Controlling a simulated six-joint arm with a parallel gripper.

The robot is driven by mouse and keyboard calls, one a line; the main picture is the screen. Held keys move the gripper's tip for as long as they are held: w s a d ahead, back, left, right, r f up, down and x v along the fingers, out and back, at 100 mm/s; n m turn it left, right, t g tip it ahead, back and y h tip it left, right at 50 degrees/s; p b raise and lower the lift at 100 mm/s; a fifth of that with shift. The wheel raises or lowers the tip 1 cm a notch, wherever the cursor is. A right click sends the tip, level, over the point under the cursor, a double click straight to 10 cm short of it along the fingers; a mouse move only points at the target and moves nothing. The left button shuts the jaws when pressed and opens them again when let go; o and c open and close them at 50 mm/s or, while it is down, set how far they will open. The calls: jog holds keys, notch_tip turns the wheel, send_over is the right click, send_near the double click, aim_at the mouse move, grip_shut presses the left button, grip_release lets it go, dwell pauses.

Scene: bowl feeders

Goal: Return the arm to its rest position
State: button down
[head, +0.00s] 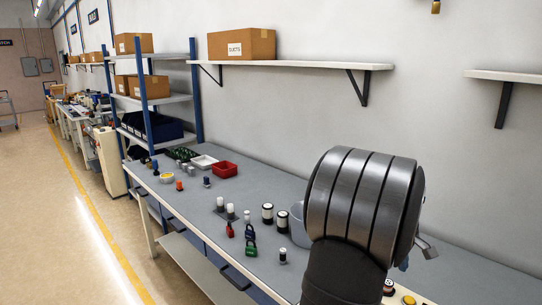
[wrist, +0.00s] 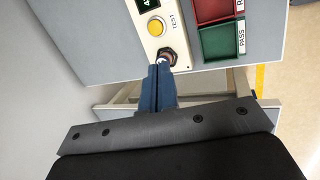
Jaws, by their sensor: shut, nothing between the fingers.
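My gripper (wrist: 163,70) shows in the wrist view as two blue fingers pressed together, with nothing between them. Its tips overlap the picture of a dark round fitting (wrist: 168,55) on a cream test panel (wrist: 146,25); I cannot tell whether they touch it. In the head view my large grey arm link fills the lower right and hides most of the gripper and the bench behind it.
The panel has a yellow button (wrist: 155,27) and a display. A red tray (wrist: 214,8) and a green PASS tray (wrist: 222,40) lie beside it. The grey bench (head: 215,178) carries padlocks, cylinders and a red bin (head: 224,170). A wall shelf (head: 310,66) holds a carton.

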jog(key=d+x, duration=0.1)
jog(key=x, duration=0.8)
jog(key=v, duration=0.6)
jog(key=shift+w+a+r+n+h, duration=0.2)
jog(key=shift+a+n+h, duration=0.1)
jog(key=shift+a+n, duration=0.1)
jog(key=c, duration=2)
grip_release()
jog(key=o, duration=1.8)
jog(key=w+a+r, duration=0.1)
jog(key=a+r, duration=0.1)
jog(key=r, duration=0.1)
jog(key=w+a+r, duration=0.2)
jog(key=a+r, duration=0.1)
jog(key=w+a+r, duration=0.1)
jog(key=a+r, duration=0.1)
jog(key=a, duration=0.1)
jog(key=shift+w+a+r, duration=0.15)
jog(key=shift+a+r, duration=0.1)
jog(key=shift+r, duration=0.15)
jog(key=shift+o, duration=1)
jog(key=shift+a, duration=0.1)
jog(key=x, duration=0.9)
jog(key=shift+f, duration=0.25)
